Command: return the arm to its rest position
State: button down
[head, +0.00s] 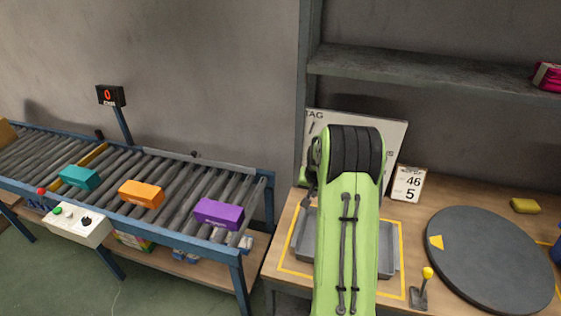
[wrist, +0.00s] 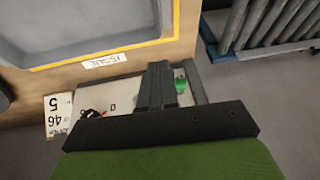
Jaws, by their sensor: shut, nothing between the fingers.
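My green arm (head: 346,240) rises in front of the workbench in the head view, with its black ribbed joint at the top. My gripper is hidden there. In the wrist view my gripper (wrist: 159,68) shows as two dark fingers close together, shut and empty. The fingers overlap the white tag board (wrist: 125,92) in the picture; I cannot tell the gap between them. A grey tray (head: 302,235) on the bench is partly hidden behind my arm. It also shows at the upper left of the wrist view, beside an "ISSUE" label (wrist: 104,61).
A roller conveyor at left carries a teal box (head: 79,177), an orange box (head: 141,193) and a purple box (head: 218,214). A dark turntable (head: 490,262), small yellow-topped lever (head: 421,287) and yellow block (head: 525,205) are at right. A number card (head: 408,184) stands behind; a shelf (head: 430,70) hangs above.

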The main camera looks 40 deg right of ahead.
jog(key=s+a+r+n+t, duration=0.1)
jog(key=s+a+r+n, duration=0.1)
jog(key=a+r, duration=0.6)
jog(key=s+a+r+n, duration=0.2)
jog(key=a+r, duration=0.5)
jog(key=a, duration=0.2)
jog(key=s+a+r+n+y, duration=0.1)
jog(key=s+a+r+n, duration=0.1)
jog(key=s+a, duration=0.5)
jog(key=s+a+r+n+t+y, duration=0.1)
jog(key=s+a+r+n, duration=0.1)
jog(key=s+a, duration=0.5)
jog(key=s+n, duration=0.1)
jog(key=s, duration=0.4)
jog(key=shift+s+n+y, duration=0.3)
jog(key=shift+s+n, duration=0.1)
jog(key=shift+a+r, duration=0.1)
